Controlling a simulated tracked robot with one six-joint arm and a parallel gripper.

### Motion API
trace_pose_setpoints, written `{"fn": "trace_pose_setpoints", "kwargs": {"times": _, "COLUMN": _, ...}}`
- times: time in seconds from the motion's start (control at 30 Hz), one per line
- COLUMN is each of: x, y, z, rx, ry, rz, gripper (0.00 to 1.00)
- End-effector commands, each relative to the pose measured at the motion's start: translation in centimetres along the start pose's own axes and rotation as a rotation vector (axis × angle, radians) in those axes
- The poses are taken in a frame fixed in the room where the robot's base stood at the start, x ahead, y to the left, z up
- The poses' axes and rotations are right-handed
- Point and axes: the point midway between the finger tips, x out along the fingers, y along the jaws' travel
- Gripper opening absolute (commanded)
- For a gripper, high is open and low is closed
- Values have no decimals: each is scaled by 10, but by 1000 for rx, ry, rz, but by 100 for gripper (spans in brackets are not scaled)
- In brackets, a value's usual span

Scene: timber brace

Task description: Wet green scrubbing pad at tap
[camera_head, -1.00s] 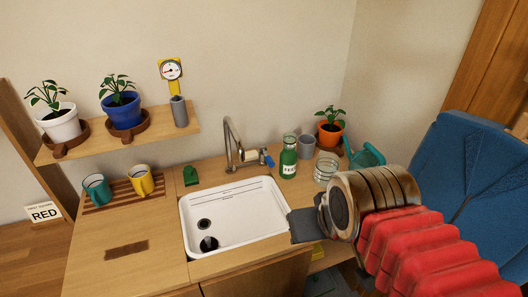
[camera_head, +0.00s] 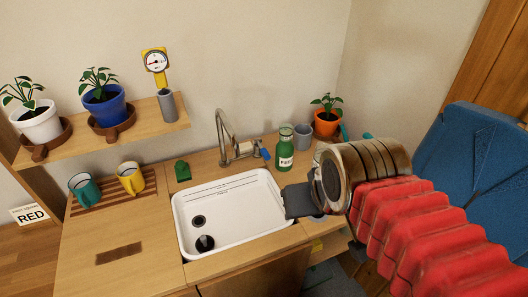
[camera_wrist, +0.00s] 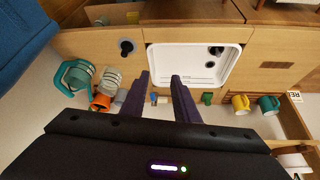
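The green pad (camera_head: 182,171) lies on the wooden counter behind the sink, left of the tap. It also shows small in the wrist view (camera_wrist: 207,98). The curved metal tap (camera_head: 224,140) stands at the sink's back edge, with a blue-tipped part at its right. The white sink (camera_head: 240,215) holds no visible object besides two dark round openings. My gripper (camera_head: 298,200) is at the sink's right edge in the head view, apart from the pad. In the wrist view my gripper (camera_wrist: 160,80) has its two fingers spread, with nothing held between them.
A green bottle (camera_head: 285,152), a grey cup (camera_head: 302,135) and an orange potted plant (camera_head: 327,122) stand right of the tap. A teal mug (camera_head: 82,188) and a yellow mug (camera_head: 131,178) stand on a slatted rack at left. A shelf (camera_head: 150,115) overhangs the back left.

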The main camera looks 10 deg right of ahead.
Motion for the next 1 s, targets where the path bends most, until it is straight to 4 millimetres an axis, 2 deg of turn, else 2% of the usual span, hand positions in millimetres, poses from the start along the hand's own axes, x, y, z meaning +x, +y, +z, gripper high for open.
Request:
{"fn": "trace_pose_setpoints", "kwargs": {"times": 0.17, "x": 5, "y": 4, "z": -20, "rx": -12, "ry": -9, "rz": 9, "gripper": 28}}
{"fn": "trace_pose_setpoints", "kwargs": {"times": 0.47, "x": 22, "y": 5, "z": -72, "rx": -50, "ry": -23, "rz": 27, "gripper": 28}}
{"fn": "trace_pose_setpoints", "kwargs": {"times": 0.77, "x": 51, "y": 4, "z": -122, "rx": -90, "ry": -37, "rz": 45, "gripper": 28}}
{"fn": "trace_pose_setpoints", "kwargs": {"times": 1.0, "x": 81, "y": 2, "z": -160, "rx": -125, "ry": -46, "rz": 57, "gripper": 28}}
